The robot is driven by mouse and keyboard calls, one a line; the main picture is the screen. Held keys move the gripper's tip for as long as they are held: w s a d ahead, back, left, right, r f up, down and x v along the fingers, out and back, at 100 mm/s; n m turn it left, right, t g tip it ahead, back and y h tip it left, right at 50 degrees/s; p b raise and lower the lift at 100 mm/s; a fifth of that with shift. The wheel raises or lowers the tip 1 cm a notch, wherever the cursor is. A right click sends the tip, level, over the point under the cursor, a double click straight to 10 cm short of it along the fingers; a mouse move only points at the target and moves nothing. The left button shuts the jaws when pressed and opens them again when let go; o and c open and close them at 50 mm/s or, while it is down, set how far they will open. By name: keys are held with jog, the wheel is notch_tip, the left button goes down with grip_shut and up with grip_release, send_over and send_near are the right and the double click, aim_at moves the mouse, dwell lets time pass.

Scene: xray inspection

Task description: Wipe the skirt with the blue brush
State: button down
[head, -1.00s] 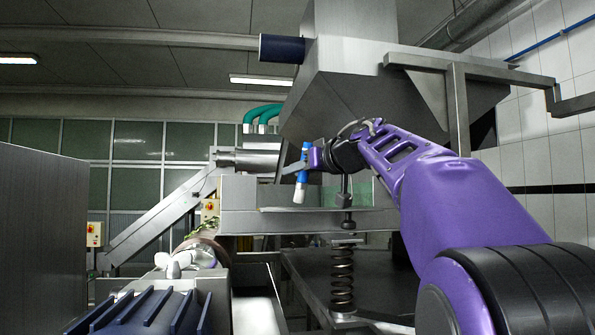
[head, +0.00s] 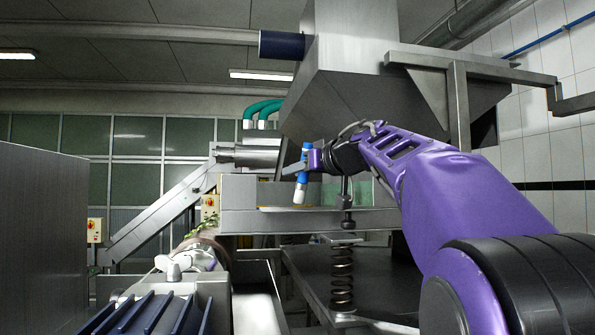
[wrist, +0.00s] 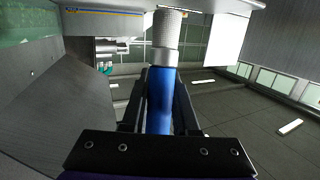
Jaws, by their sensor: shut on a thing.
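The blue brush (head: 304,158) is held in my gripper (head: 303,168), its pale end hanging down and slightly left. In the wrist view the blue handle (wrist: 160,100) lies between the two dark fingers, with the grey, textured tip (wrist: 168,28) pointing up in the picture. The gripper is shut on the brush. The brush tip appears just above or in front of the grey metal trough (head: 260,221); I cannot tell whether they touch. No part is clearly identifiable as the skirt. In the wrist view a pale panel (wrist: 105,22) with a blue and yellow edge is near the tip.
A large metal hopper (head: 345,105) hangs above and behind my gripper. A spring mount (head: 342,280) stands below the trough. A tall grey cabinet (head: 40,240) fills the left. A blue ribbed part (head: 150,315) and a pale, glove-like object (head: 185,262) are low in front.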

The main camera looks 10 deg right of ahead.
jog(key=shift+f, duration=0.45)
dwell(0.3)
jog(key=shift+p, duration=0.75)
dwell(1.5)
jog(key=shift+f, duration=0.15)
dwell(1.0)
jog(key=shift+d, duration=0.15)
jog(key=shift+d, duration=0.85)
jog(key=shift+d, duration=0.1)
jog(key=shift+d, duration=0.9)
jog(key=shift+d, duration=0.1)
jog(key=shift+d, duration=0.9)
